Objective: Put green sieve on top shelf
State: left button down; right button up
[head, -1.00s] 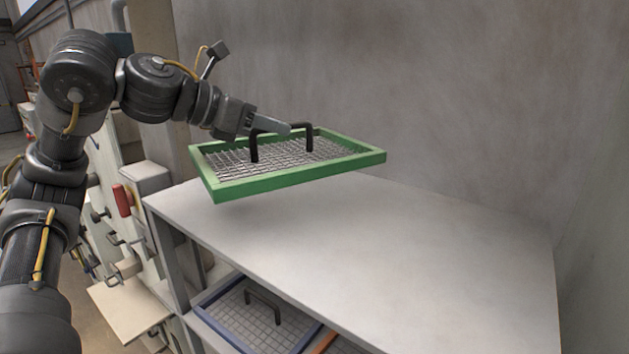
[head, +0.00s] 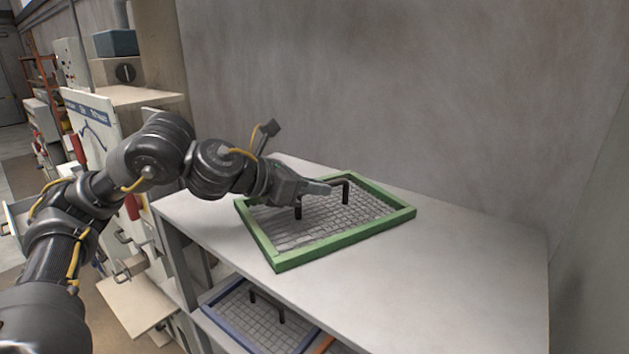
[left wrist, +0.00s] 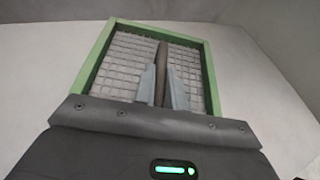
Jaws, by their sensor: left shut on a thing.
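The green sieve (head: 345,238) has a green frame, a wire mesh and a black bar handle (head: 346,192). In the head view it is at the top shelf (head: 460,262), level and low; it looks to rest on the surface, though a small gap cannot be ruled out. My left gripper (head: 322,188) is shut on the handle. In the left wrist view the fingers (left wrist: 163,88) close on both sides of the handle, with the green frame (left wrist: 212,85) around the mesh. My right gripper is not in view.
A blue-framed sieve (head: 240,325) lies on the lower shelf, with part of an orange frame (head: 324,344) beside it. A grey wall (head: 400,90) stands behind the shelf. The top shelf is bare right of the green sieve.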

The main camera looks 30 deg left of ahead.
pick_arm(q)
jog(key=shift+d, duration=0.1)
jog(key=shift+f+b, duration=0.15)
jog(key=shift+b, duration=0.15)
jog(key=c, duration=1.5)
grip_release()
jog(key=shift+o, duration=0.2)
jog(key=shift+r+p, duration=0.25)
jog(key=shift+p, duration=0.05)
jog(key=shift+s+a, duration=0.2)
jog(key=b+v, duration=0.3)
jog(key=v, duration=0.8)
jog(key=shift+s+a+r, duration=0.1)
jog(key=shift+s+a, duration=0.05)
jog(key=shift+s, duration=0.05)
